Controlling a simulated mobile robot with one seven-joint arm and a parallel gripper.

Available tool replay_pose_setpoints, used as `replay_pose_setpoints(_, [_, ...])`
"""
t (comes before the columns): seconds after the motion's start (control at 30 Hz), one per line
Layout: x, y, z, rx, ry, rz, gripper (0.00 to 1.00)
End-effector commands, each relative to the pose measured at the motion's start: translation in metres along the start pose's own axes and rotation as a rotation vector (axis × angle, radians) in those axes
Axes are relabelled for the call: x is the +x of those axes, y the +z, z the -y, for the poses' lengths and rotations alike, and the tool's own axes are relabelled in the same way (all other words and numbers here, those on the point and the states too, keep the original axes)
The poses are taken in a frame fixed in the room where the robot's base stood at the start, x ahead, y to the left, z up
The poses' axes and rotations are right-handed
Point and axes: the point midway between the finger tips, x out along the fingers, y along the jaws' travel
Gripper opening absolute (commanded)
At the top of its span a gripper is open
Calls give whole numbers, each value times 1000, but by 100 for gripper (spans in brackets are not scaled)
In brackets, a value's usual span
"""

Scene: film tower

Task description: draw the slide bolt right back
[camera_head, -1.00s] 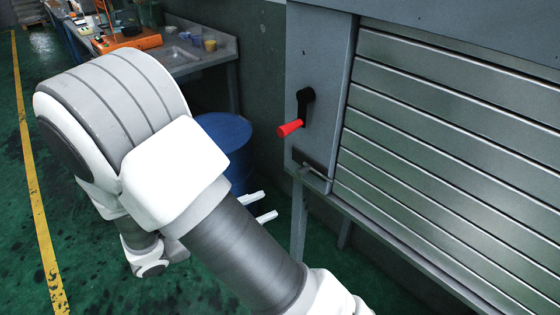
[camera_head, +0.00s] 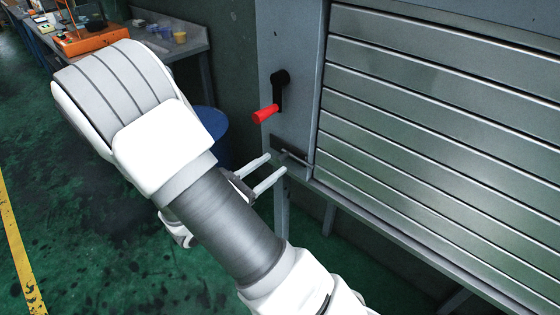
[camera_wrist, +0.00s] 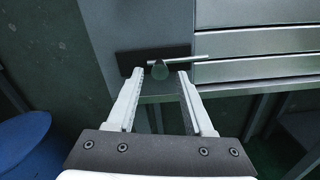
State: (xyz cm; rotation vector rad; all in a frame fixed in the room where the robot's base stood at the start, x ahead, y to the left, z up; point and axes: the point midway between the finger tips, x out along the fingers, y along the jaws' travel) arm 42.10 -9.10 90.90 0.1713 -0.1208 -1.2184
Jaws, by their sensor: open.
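The slide bolt (camera_wrist: 186,61) is a thin metal rod on a dark plate (camera_wrist: 128,62), low on the grey cabinet's front panel beside the slatted shutter. Its round knob (camera_wrist: 160,70) points toward the wrist camera. In the head view the bolt (camera_head: 297,158) shows small at the panel's lower corner. My gripper (camera_wrist: 156,76) is open and empty. In the wrist view its two fingertips lie either side of the knob. In the head view my gripper (camera_head: 276,164) reaches close to the bolt. I cannot tell whether the knob is between the fingers in depth.
A black crank lever with a red handle (camera_head: 266,114) sticks out above the bolt. The slatted shutter (camera_head: 430,120) fills the right. A blue drum (camera_head: 212,130) stands behind my arm, with a bench (camera_head: 185,42) beyond. Green floor lies open at the left.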

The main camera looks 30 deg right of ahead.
Motion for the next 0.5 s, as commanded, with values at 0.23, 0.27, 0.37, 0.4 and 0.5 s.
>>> replay_pose_setpoints(0.23, [33, 0, 0, 1, -2, 0, 52])
replay_pose_setpoints(0.27, [35, 0, 0, 1, -1, 0, 52])
replay_pose_setpoints(0.37, [39, 0, 0, 0, 1, 0, 52])
replay_pose_setpoints(0.4, [39, 0, 0, 0, 1, 0, 52])
replay_pose_setpoints(0.5, [40, 0, 0, 0, 1, 0, 52])
